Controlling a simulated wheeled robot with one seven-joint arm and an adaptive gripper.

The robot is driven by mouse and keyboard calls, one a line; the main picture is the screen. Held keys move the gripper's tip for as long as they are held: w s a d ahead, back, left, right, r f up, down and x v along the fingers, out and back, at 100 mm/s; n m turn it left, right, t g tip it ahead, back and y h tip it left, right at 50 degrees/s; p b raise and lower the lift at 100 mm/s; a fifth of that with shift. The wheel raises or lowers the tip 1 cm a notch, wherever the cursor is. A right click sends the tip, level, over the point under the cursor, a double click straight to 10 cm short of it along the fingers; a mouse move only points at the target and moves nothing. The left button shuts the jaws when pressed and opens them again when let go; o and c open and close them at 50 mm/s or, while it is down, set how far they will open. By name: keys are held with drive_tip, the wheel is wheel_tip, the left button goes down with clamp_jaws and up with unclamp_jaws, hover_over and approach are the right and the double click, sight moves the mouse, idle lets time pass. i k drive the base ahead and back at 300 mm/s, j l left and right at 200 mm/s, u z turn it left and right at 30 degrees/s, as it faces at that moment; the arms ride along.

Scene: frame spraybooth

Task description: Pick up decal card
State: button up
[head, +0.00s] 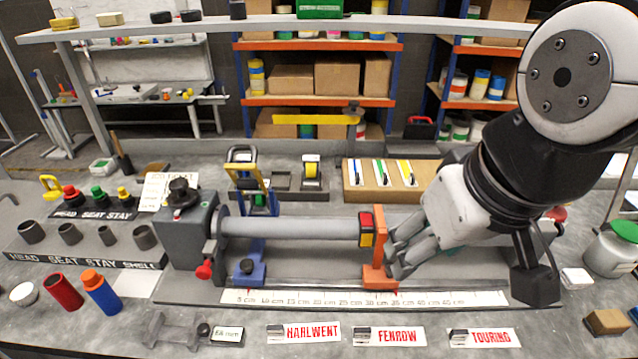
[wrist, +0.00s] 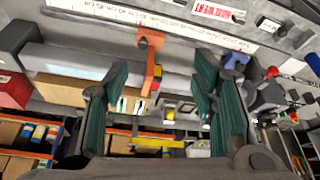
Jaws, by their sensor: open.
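Three white decal cards with red lettering lie in a row along the bench's front: HARLWENT (head: 303,332), FENROW (head: 390,337) and TOURING (head: 484,338). Each has a small dark block at its left end.
The grey tube fixture (head: 290,227) stands behind a printed ruler strip (head: 350,298). A card reading 6A (head: 228,334) and a grey clamp-like part (head: 175,330) lie left of the cards. A small brown block (head: 607,321) sits at right. A wooden tray (head: 355,190) stands behind.

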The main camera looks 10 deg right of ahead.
sight(381, 336)
drive_tip(key=k+l+z, duration=0.1)
drive_tip(key=k+z, duration=0.15)
drive_tip(key=k, duration=0.4)
drive_tip(key=j+z, duration=0.2)
drive_tip(key=z, duration=0.25)
drive_tip(key=j+z, duration=0.25)
drive_tip(key=z, duration=0.15)
drive_tip(key=j+z, duration=0.2)
drive_tip(key=z, duration=0.25)
drive_tip(key=k+j, duration=0.15)
drive_tip(key=j, duration=0.25)
